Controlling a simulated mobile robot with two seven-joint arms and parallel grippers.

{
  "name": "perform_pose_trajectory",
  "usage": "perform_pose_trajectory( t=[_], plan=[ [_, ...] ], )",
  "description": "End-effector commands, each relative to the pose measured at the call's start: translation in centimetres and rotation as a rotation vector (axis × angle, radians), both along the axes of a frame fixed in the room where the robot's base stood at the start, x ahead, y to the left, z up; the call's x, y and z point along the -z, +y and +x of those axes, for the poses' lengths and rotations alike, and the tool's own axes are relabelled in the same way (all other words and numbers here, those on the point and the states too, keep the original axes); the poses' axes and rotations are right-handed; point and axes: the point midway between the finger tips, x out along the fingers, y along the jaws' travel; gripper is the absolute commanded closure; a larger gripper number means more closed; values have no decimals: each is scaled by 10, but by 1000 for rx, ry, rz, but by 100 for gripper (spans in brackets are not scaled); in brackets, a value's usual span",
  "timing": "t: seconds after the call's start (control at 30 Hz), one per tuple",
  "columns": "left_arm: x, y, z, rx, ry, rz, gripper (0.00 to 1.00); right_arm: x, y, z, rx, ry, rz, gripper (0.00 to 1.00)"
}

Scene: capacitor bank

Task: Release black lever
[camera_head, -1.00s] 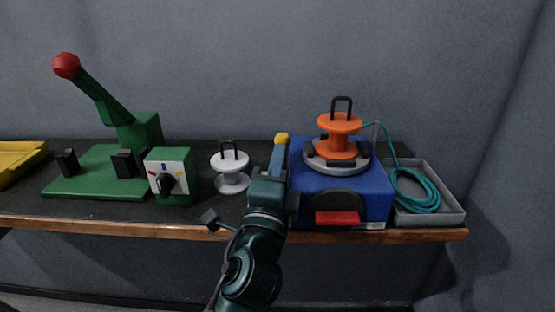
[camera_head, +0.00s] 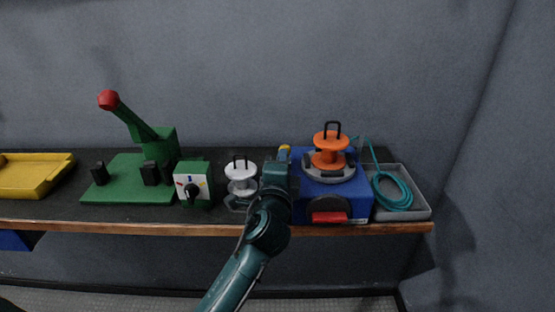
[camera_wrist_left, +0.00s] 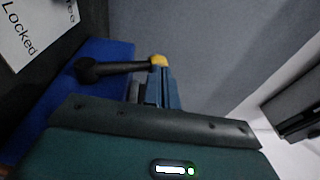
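The black lever (camera_wrist_left: 115,67) shows in the left wrist view beside a blue surface, with its round hub at the left and its arm pointing right. A white label (camera_wrist_left: 35,30) near it reads "Locked" and, partly cut off, "ee". My left gripper (camera_wrist_left: 158,68) has blue fingers with a yellow tip, which look closed together. The lever's free end meets or overlaps the fingertip; I cannot tell whether they touch. In the head view the left gripper (camera_head: 284,153) is at the left side of the blue box (camera_head: 365,190); the lever is hidden there by my arm.
An orange spool (camera_head: 331,143) stands on the blue box. A grey tray (camera_head: 422,208) with a teal cable is to its right. A white spool (camera_head: 240,172), a green selector box (camera_head: 205,172) and a green base with a red-knobbed lever (camera_head: 109,100) stand left. A yellow tray (camera_head: 40,178) is at far left.

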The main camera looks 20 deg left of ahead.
Motion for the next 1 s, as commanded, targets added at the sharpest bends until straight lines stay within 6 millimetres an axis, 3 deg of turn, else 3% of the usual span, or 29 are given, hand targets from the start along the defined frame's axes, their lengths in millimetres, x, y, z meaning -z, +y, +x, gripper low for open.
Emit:
perform_pose_trajectory(
  t=[0.1,0.5,1.0],
  plan=[
    [-3,2,14,-1,-3,-1,100,-1,-2,0,6,5,-1,64],
    [0,10,42,0,-1,-1,100,-7,-4,0,11,10,-4,64],
    [8,15,57,0,113,-32,100,-10,-19,-7,57,78,-29,64]
  ],
)
